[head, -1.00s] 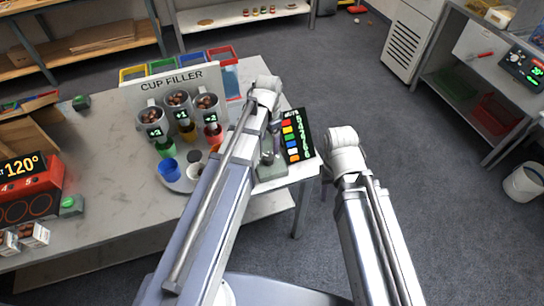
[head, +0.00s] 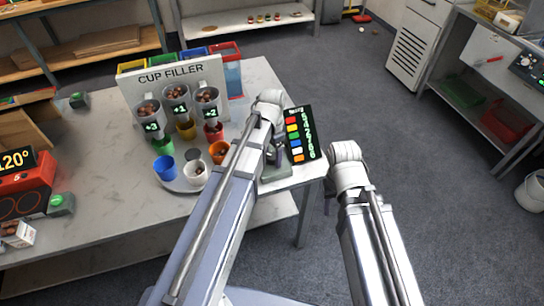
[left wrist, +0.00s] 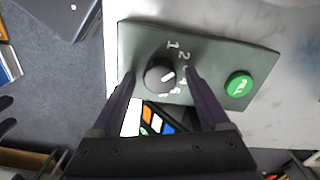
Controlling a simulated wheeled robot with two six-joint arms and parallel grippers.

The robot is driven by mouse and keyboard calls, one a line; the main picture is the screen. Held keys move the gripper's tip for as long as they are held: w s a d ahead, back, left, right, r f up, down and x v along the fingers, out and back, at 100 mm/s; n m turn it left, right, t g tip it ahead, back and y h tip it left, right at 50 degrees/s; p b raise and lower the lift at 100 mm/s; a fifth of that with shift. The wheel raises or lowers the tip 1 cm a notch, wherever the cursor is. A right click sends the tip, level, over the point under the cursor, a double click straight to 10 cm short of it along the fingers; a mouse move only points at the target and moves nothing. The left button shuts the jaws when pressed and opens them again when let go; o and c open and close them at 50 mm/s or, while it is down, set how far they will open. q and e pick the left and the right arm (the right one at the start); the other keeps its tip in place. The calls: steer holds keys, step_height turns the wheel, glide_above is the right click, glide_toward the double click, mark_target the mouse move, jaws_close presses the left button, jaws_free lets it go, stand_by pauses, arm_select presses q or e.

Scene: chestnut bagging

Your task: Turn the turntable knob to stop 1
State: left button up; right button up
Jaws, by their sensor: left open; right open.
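The knob (left wrist: 160,76) is black and round with a white pointer mark, on a grey-green box with printed numbers. The pointer faces right and slightly up, away from the 1; its exact stop is unclear, as a finger covers some numbers. My left gripper (left wrist: 159,82) is open, its fingers on either side of the knob; contact is not clear. In the head view the box (head: 275,174) is partly behind my left arm. The turntable (head: 178,186) carries several coloured cups. My right gripper (head: 328,188) is open off the table's right edge, mostly hidden by its arm.
A green button (left wrist: 239,85) sits on the box beside the knob. A display board (head: 299,134) with coloured squares stands close by the box. The cup filler (head: 170,74) rises behind the turntable. Floor (head: 410,190) to the right is clear.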

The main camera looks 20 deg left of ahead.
arm_select(q)
jaws_close()
stand_by(0.6)
steer(key=shift+n, duration=2.8)
jaws_free()
